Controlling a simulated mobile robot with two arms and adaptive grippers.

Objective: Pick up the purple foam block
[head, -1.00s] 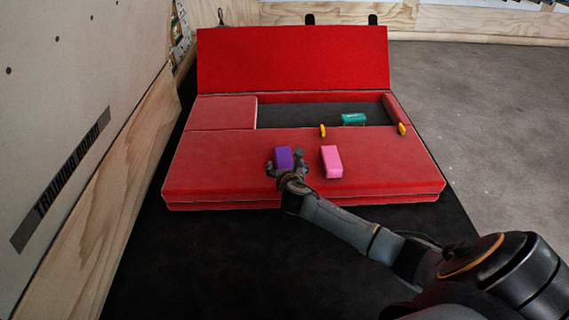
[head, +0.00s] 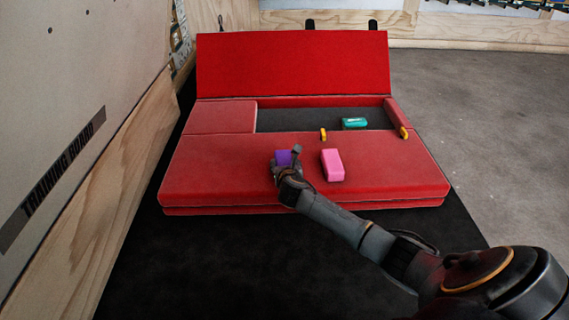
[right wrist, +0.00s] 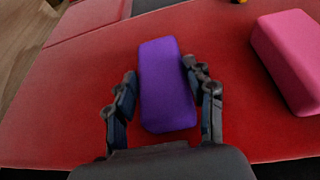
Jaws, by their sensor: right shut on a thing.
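The purple foam block (head: 282,157) is on the front part of the red padded mat (head: 215,180), partly hidden by my right gripper (head: 286,163) in the head view. In the right wrist view the purple foam block (right wrist: 166,88) lies between the two fingers of my right gripper (right wrist: 162,90). The fingers are shut on its sides near its closer half. I cannot tell whether the block is lifted off the mat. My left gripper is not in view.
A pink block (head: 332,165) lies just right of the purple one, also in the right wrist view (right wrist: 292,60). A teal block (head: 354,123) sits in the dark recess behind. Small yellow pieces (head: 323,134) are at the recess edge. A wooden board wall (head: 90,175) stands left.

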